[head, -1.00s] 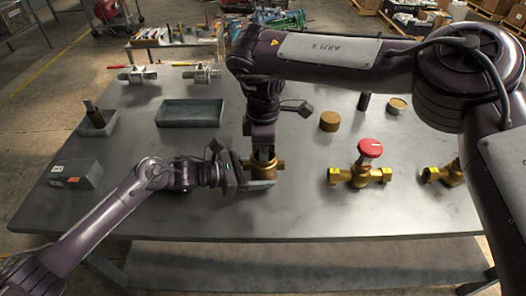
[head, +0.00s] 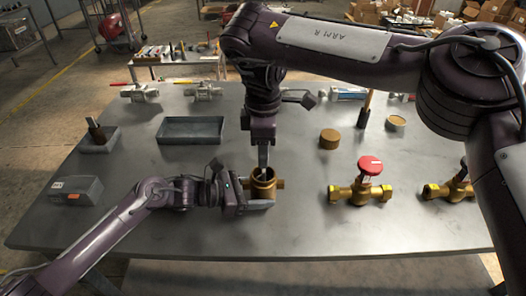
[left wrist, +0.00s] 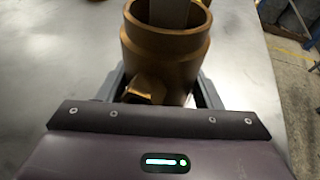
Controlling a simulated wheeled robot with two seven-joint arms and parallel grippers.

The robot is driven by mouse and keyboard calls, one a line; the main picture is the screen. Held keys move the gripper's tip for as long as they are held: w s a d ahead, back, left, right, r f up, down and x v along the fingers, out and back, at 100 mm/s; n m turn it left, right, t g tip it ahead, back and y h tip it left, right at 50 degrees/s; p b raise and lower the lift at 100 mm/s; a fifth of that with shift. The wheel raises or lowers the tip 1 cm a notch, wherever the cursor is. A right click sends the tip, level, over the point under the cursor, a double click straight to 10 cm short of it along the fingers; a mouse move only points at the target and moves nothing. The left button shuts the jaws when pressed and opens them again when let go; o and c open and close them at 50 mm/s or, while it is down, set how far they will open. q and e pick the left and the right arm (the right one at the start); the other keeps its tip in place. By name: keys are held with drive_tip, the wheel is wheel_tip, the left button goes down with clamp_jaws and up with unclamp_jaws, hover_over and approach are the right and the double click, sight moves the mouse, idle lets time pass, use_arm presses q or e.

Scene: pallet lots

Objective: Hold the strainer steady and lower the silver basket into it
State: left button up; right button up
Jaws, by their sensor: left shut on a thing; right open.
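The strainer is a brass, open-topped body (head: 264,190) standing upright near the table's front middle. My left gripper (head: 256,203) is shut around its lower body from the left. The strainer also fills the top of the left wrist view (left wrist: 166,45), with the gripper's fingers on either side of it. My right gripper (head: 263,160) is open, pointing down just above the strainer's mouth. A grey strip reaches down into the mouth in the left wrist view; I cannot tell whether it is a finger or the silver basket. The basket is not clearly visible.
A grey tray (head: 191,143) lies empty behind. A small bin (head: 98,145) and a grey box (head: 77,190) stand at left. A red-handled brass valve (head: 361,190), a brown round piece (head: 329,138) and another valve (head: 452,190) stand at right.

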use_arm(q)
drive_tip(key=shift+f, duration=0.1)
drive_tip(key=o, duration=1.5)
drive_tip(key=v, duration=0.7)
drive_tip(key=shift+a, duration=0.1)
drive_tip(key=shift+s+a, duration=0.1)
drive_tip(key=shift+s, duration=0.05)
